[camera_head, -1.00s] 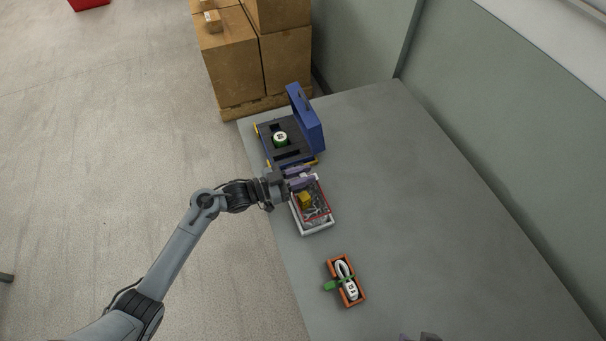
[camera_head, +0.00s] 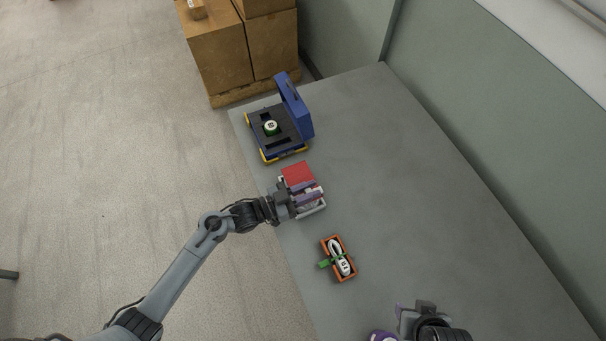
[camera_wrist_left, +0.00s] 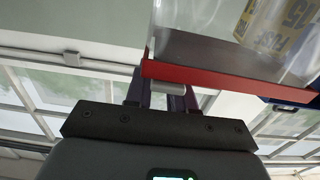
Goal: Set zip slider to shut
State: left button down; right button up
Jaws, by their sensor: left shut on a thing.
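A clear pouch with a red zip band (camera_wrist_left: 225,80) fills the top of the left wrist view, with a yellow and blue lettered item inside it. A pale grey zip slider (camera_wrist_left: 168,88) sits at the left part of the band. My left gripper (camera_head: 312,192) is shut on the slider, its purple fingers over the white tray (camera_head: 314,211). In the head view the fingers hide the slider and much of the pouch; a red panel (camera_head: 298,173) shows just behind them. My right gripper (camera_head: 399,311) is partly in view at the bottom; its opening is unclear.
An open blue case (camera_head: 293,107) with a green-and-white item (camera_head: 270,127) stands behind the tray. An orange box (camera_head: 346,270) holding a white device with a green strap lies in front. The table's right side is clear. Cardboard boxes (camera_head: 220,55) stand beyond.

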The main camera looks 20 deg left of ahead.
pick_arm(q)
jog(key=c, duration=1)
grip_release()
jog(key=v, duration=1)
jog(key=shift+s+a, duration=0.25)
jog(key=shift+a, duration=0.05)
jog(key=shift+f, duration=0.1)
